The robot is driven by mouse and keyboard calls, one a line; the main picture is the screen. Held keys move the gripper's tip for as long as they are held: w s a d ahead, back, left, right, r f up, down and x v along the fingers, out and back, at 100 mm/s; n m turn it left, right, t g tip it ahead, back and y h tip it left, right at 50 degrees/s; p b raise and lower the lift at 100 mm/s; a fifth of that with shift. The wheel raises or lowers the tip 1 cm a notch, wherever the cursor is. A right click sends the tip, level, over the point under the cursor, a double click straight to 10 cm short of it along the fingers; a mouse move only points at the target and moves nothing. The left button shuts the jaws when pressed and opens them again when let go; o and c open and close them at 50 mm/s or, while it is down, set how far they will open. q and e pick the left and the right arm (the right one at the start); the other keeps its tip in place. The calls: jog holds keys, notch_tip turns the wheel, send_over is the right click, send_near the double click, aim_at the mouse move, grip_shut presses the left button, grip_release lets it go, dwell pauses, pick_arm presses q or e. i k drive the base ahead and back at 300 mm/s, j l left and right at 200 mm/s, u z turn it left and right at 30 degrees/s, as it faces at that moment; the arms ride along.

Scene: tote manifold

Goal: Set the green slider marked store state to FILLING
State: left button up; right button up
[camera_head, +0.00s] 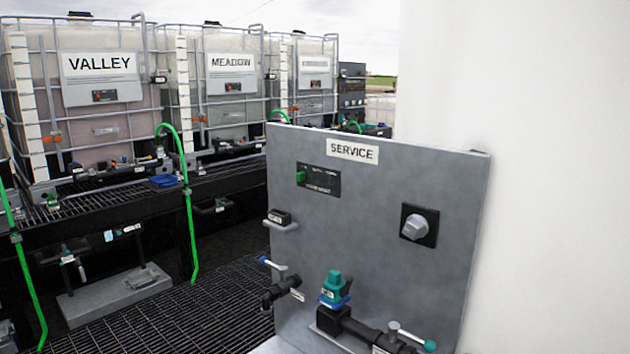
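A grey upright panel (375,235) labelled SERVICE stands in the right half of the head view. Near its upper left is a black plate (325,185) with small lettering too blurred to read. A small green slider (301,175) sits at the left end of this plate. I cannot confirm its marking or read the position names. Neither of my grippers shows in this view.
A grey knob (414,227) is right of the plate. A teal-topped valve (335,289) and pipes run along the panel's lower part. Totes labelled VALLEY (99,63) and MEADOW (231,61) stand behind. A white surface (545,180) fills the right. Grating (200,310) covers the floor.

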aim_at(301, 176)
jog(key=i+j+z, duration=0.1)
jog(key=i+j, duration=0.15)
jog(key=j, duration=0.25)
jog(key=i+j+z, duration=0.1)
jog(key=i+j, duration=0.15)
jog(key=j, duration=0.2)
jog(key=i+j+z, duration=0.1)
jog(key=j, duration=0.45)
jog(key=i+j+z, duration=0.15)
jog(key=i+j, duration=0.15)
jog(key=j, duration=0.2)
jog(key=i+j+z, duration=0.1)
jog(key=j, duration=0.45)
jog(key=i+j+z, duration=0.1)
jog(key=j, duration=0.45)
jog(key=i+j+z, duration=0.1)
jog(key=j, duration=0.5)
jog(key=i+j+z, duration=0.1)
jog(key=i+j, duration=0.15)
jog(key=j, duration=0.35)
